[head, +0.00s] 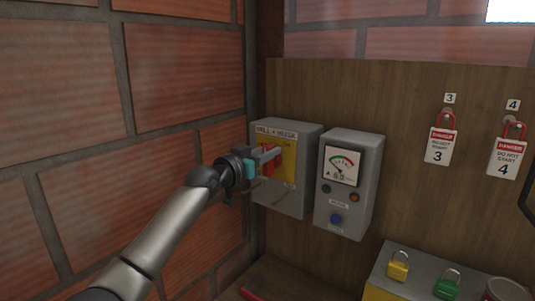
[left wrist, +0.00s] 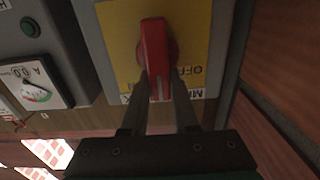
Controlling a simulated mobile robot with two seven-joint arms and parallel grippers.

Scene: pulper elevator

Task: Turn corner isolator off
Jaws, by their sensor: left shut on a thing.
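The corner isolator is a grey box (head: 299,198) with a yellow plate (head: 288,157), mounted on the wooden board beside the brick corner. Its red handle (head: 268,160) is partly hidden by my left gripper (head: 272,156) in the head view. In the left wrist view, which is upside down, the red handle (left wrist: 153,48) stands upright in the picture on the yellow plate (left wrist: 119,40). The word OFF is printed beside it. The fingers of my left gripper (left wrist: 159,90) are shut on the end of the handle, one on each side. My right gripper is out of view.
A grey meter box (head: 358,200) with a dial, small lamps and a blue button sits just right of the isolator. Danger tags 3 (head: 440,146) and 4 (head: 508,157) hang farther right. Yellow (head: 398,267) and green (head: 447,285) padlocks are below. A brick wall (head: 66,170) closes the left.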

